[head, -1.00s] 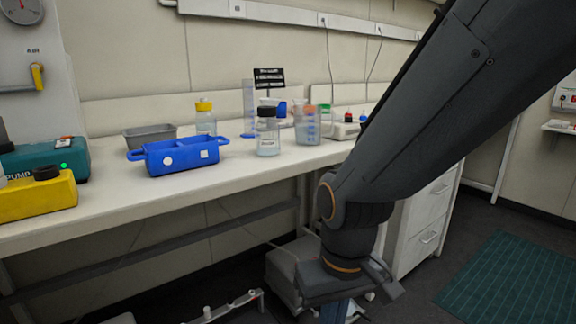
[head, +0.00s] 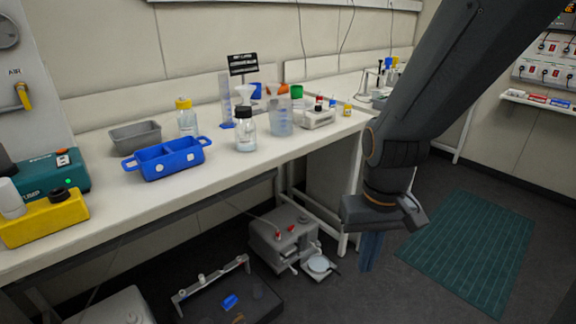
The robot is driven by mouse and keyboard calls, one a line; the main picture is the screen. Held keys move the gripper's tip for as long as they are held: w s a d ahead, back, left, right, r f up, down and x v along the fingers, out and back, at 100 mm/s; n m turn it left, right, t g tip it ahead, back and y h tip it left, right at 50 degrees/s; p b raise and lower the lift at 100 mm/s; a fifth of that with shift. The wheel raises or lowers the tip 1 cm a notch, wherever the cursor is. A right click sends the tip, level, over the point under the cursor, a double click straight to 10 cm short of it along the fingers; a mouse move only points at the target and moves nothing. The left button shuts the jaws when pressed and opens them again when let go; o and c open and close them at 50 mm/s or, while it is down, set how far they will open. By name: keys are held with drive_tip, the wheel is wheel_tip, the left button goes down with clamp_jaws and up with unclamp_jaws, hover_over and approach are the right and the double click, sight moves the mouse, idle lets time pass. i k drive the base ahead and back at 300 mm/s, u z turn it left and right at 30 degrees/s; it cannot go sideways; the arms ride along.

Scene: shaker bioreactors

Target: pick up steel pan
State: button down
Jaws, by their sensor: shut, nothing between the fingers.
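The steel pan (head: 120,148) is a grey, open, rectangular pan near the back of the white bench at left. It stands upright behind a blue two-part carrier (head: 150,170), which hides a little of its front. My gripper (head: 368,266) points down over the floor in front of the bench, far to the right of the pan. Its blue fingers are together, with nothing seen between them.
A yellow block (head: 45,222) and a teal pump (head: 66,174) stand left of the pan. A yellow-capped bottle (head: 187,121) and black-capped bottle (head: 245,134) stand to its right. Grey equipment (head: 285,238) sits below the bench. A green mat (head: 470,250) lies at right.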

sight(318, 264)
drive_tip(key=u, duration=0.15)
drive_tip(key=k, duration=0.4)
drive_tip(key=z, duration=0.95)
drive_tip(key=i, duration=1.15)
drive_tip(key=u, duration=0.8)
